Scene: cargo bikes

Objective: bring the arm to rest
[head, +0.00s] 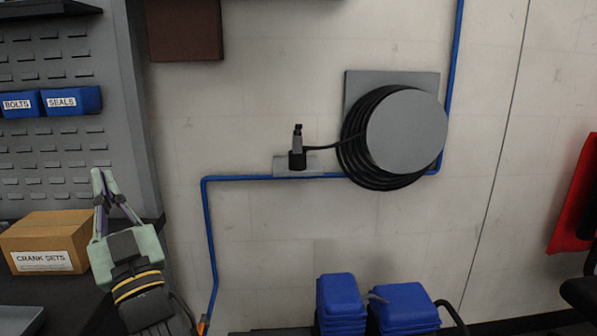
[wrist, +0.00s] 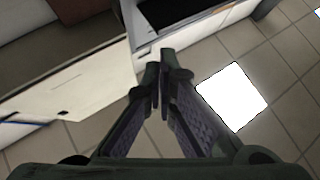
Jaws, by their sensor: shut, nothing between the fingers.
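My gripper (head: 103,178) is at the lower left of the head view, pointing up, with its pale green fingers together at the tips. It stands in front of the dark bench and the grey wall panel, beside the crank sets box. In the wrist view my gripper (wrist: 158,78) has its fingertips close together with nothing held between them. My arm below the wrist runs out of the head view at the bottom.
A cardboard box labelled crank sets (head: 42,240) is just left of my gripper. Blue bins (head: 72,100) hang on the panel above. A hose reel (head: 405,130) and blue pipe (head: 250,178) are on the wall. Blue cases (head: 402,303) stand lower right.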

